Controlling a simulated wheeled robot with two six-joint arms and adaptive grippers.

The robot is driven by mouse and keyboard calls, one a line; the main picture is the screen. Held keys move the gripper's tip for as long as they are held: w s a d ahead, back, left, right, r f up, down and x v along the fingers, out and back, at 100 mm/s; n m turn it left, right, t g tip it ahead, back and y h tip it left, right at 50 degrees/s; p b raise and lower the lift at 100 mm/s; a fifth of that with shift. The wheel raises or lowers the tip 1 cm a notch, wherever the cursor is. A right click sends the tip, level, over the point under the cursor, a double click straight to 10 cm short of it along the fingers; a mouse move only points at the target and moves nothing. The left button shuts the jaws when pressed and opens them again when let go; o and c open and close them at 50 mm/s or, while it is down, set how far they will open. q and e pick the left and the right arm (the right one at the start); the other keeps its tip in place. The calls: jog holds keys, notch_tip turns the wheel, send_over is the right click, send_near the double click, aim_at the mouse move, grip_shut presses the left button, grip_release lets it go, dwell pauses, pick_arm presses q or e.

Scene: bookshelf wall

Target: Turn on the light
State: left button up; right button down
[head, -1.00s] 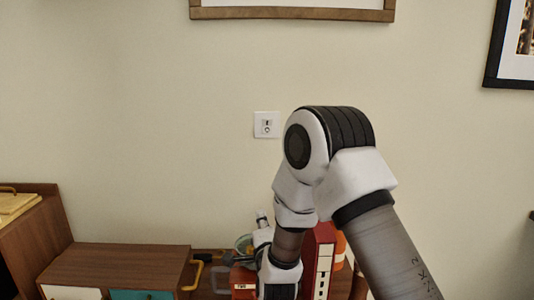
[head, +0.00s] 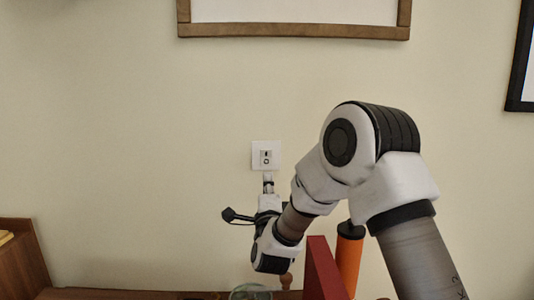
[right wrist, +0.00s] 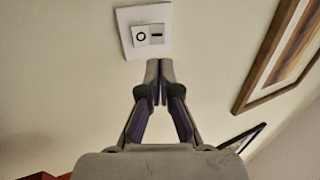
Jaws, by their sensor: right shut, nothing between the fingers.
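The light switch (head: 266,155) is a white square plate on the wall, with a small rocker marked by a line and a circle. It also shows near the top of the right wrist view (right wrist: 148,33). My right gripper (head: 268,177) is shut and empty, just below the switch in the head view. In the right wrist view its closed fingertips (right wrist: 159,64) point at the plate's lower edge. I cannot tell whether they touch the plate. My left gripper is out of view.
A wood-framed picture (head: 295,29) hangs above the switch, and a dark-framed one (head: 521,75) is at the right. Below are a red upright object (head: 324,270), an orange cylinder (head: 349,262) and a clear bowl (head: 250,292). The wall left of the switch is bare.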

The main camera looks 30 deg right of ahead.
aim_at(266, 151)
jog(key=p+x, duration=0.1)
jog(key=x, duration=0.1)
jog(key=p+x, duration=0.1)
jog(key=x, duration=0.2)
jog(key=p+x, duration=0.2)
jog(key=x, duration=0.1)
jog(key=shift+r, duration=0.3)
jog(key=shift+w+d, duration=0.2)
jog(key=shift+w, duration=0.15)
jog(key=shift+a+r, duration=0.1)
